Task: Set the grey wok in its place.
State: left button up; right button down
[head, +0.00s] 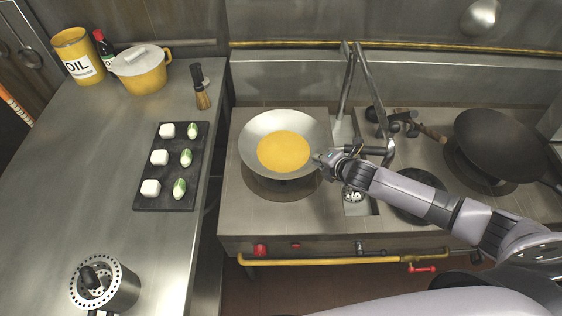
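The grey wok (255,133) is a wide, shallow metal pan with a round yellow-orange patch (284,152) in its middle. It is over the left burner of the range, roughly level. I cannot tell whether it rests fully on the burner. My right gripper (322,159) reaches in from the right, with its fingertips at the wok's right rim. The fingers are small and partly hidden, so I cannot tell whether they grip the rim.
A dark wok (498,143) sits on the right burner. A tall faucet (349,90) stands behind my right gripper. On the left counter are a black tray (170,143) with white and green pieces, a yellow pot (142,75), an oil tin (77,57) and a perforated metal canister (117,287).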

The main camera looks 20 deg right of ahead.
jog(key=shift+a+r, duration=0.1)
jog(key=shift+r, duration=0.1)
dwell(0.4)
jog(key=shift+f, duration=0.25)
dwell(0.3)
jog(key=shift+f, duration=0.35)
jog(key=shift+f+b, duration=0.2)
jog(key=shift+b, duration=0.1)
jog(key=shift+r, duration=0.1)
jog(key=c, duration=1.7)
grip_release()
jog(key=shift+s, duration=0.1)
jog(key=shift+o, duration=0.2)
jog(key=shift+s+f, duration=0.1)
jog(key=shift+f, duration=0.25)
jog(key=shift+o, duration=1.3)
jog(key=shift+r, duration=0.1)
